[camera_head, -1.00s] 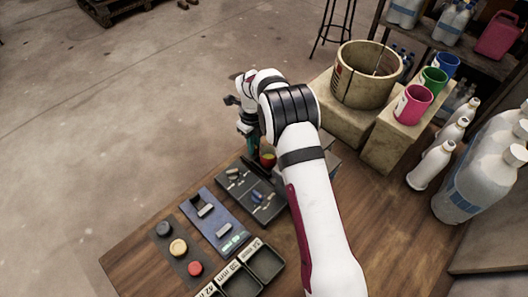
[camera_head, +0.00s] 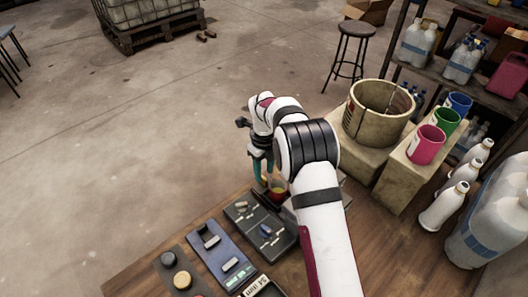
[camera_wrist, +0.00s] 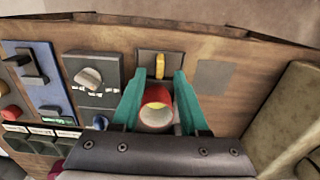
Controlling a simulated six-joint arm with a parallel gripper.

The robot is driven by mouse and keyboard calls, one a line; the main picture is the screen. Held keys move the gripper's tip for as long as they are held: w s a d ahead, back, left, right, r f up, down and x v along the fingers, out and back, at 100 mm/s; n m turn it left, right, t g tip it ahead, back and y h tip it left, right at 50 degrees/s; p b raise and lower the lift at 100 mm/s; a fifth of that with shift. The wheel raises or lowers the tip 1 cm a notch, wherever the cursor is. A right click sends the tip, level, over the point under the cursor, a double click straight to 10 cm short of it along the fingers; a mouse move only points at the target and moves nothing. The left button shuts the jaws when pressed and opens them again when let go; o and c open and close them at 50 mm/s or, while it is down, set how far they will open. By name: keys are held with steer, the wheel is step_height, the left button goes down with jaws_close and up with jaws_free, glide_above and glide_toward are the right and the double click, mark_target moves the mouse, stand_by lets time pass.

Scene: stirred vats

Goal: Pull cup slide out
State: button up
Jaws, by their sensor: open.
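In the head view the cup (camera_head: 278,191) shows partly, just below my gripper (camera_head: 261,172). A yellow upright tab (camera_wrist: 160,66) on a dark plate (camera_wrist: 145,60) lies just beyond the cup, between the fingertips; it may be the slide's handle. My gripper is open, with a finger on each side and no clear contact. The slide's body is mostly hidden by my gripper and arm.
A dark panel with a knob (camera_wrist: 88,77) and a blue switch panel (camera_head: 221,255) lie to the left. A large beige pot (camera_head: 380,112) and pink (camera_head: 426,145), green and blue cups stand on blocks to the right. White bottles stand further right.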

mark_target(265, 179)
step_height(265, 179, up, 12)
stand_by(0.4)
steer(key=s+d+r+n, duration=0.3)
steer(key=s+r+n, duration=0.15)
steer(key=s, duration=0.25)
steer(key=s+d+r+n, duration=0.4)
steer(key=s+n, duration=0.1)
steer(key=s, duration=0.2)
steer(key=s+d+f+n+y, duration=0.1)
steer(key=s+f+n, duration=0.1)
steer(key=s+n, duration=0.4)
steer(key=s+d+f+n, duration=0.1)
steer(key=s+n, duration=0.5)
steer(key=s, duration=1.1)
steer(key=shift+d+f+y, duration=0.25)
steer(key=shift+f+y, duration=0.15)
steer(key=shift+f, duration=0.15)
